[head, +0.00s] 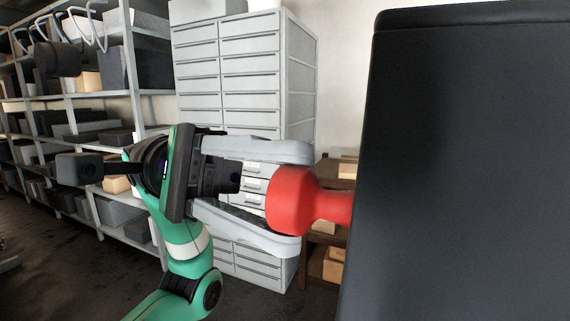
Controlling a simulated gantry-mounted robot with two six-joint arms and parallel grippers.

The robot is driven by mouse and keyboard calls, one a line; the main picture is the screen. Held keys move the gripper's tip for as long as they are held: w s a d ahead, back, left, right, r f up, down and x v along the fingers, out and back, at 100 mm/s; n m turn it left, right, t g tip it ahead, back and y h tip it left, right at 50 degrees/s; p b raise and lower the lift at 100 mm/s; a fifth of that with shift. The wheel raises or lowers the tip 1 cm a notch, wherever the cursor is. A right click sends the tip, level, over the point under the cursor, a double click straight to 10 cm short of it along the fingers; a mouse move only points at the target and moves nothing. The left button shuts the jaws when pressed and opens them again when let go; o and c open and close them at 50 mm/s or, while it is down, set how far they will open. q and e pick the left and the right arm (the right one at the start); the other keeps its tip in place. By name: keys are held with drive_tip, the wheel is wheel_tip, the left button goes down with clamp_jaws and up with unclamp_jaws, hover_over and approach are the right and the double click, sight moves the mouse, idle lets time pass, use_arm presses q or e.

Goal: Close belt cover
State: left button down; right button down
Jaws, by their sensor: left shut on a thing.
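A large dark grey panel (465,170), which looks like the belt cover, fills the right side of the head view. A red knob-like handle (300,200) sticks out leftward from the panel's left edge. My left gripper (290,195) comes in from the left and is shut on the red handle, with one grey finger above it and one below. Where the handle joins the panel is hidden behind the panel's edge. My right gripper is not in view.
A tall grey drawer cabinet (245,75) stands behind my left gripper. Metal shelves (140,100) with bins and boxes line the left wall. A brown rack with cardboard boxes (333,265) is partly hidden behind the panel. Dark floor (50,260) shows free at the lower left.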

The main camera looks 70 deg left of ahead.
use_arm(q)
drive_tip(key=s+d+f+m+y+b, duration=0.1)
drive_tip(key=d+f+m+b, duration=0.1)
drive_tip(key=f, duration=0.2)
drive_tip(key=s+d+f+m+g+b, duration=0.1)
drive_tip(key=s+f+m+b, duration=0.1)
drive_tip(key=f+m, duration=0.1)
drive_tip(key=shift+s+d+f+y, duration=0.3)
drive_tip(key=shift+d+f+y, duration=0.1)
drive_tip(key=shift+f, duration=0.3)
drive_tip(key=shift+c, duration=2.3)
unclamp_jaws()
drive_tip(key=shift+f, duration=0.1)
drive_tip(key=v, duration=1.1)
drive_tip(key=shift+a+b, duration=0.3)
drive_tip(key=shift+a, duration=0.1)
drive_tip(key=shift+s, duration=0.15)
